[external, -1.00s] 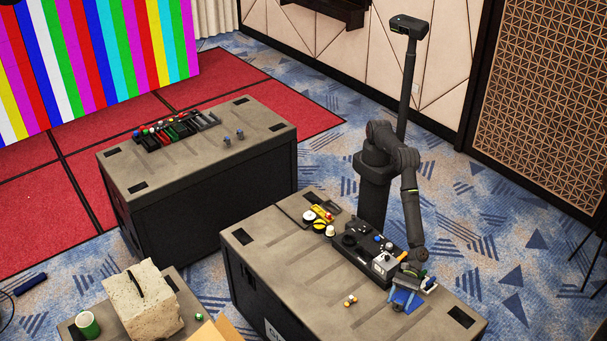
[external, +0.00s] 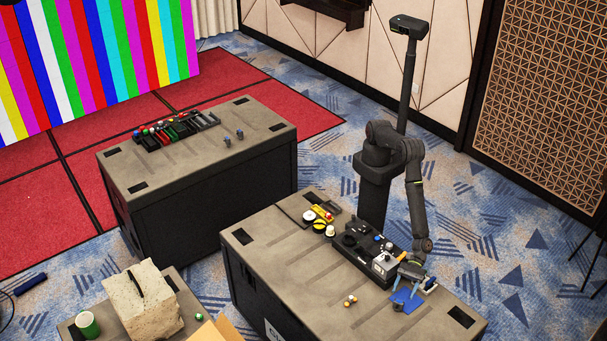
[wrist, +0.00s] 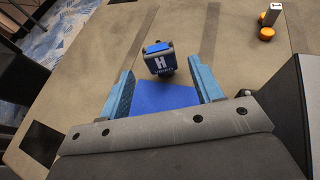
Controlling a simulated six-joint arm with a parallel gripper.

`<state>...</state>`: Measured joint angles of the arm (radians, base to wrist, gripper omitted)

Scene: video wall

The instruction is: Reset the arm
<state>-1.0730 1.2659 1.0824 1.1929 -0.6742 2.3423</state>
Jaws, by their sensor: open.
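My gripper (wrist: 164,88) is open, with two blue fingers apart in the wrist view. A flat blue piece (wrist: 165,97) lies between and below the fingers. A small dark item with a blue front and a white letter H (wrist: 160,63) stands just past the fingertips. Nothing is visibly clamped. In the external view, my gripper (external: 411,273) is above the right part of the near case, over the blue piece (external: 406,301). Whether the fingers touch anything cannot be told there.
The near case top (external: 300,262) bears a long black tray of items (external: 357,242) beside my arm, small orange pieces (external: 350,301) and yellow and white items (external: 319,222). A second case (external: 180,170) stands behind, left. The near case's front strip is mostly clear.

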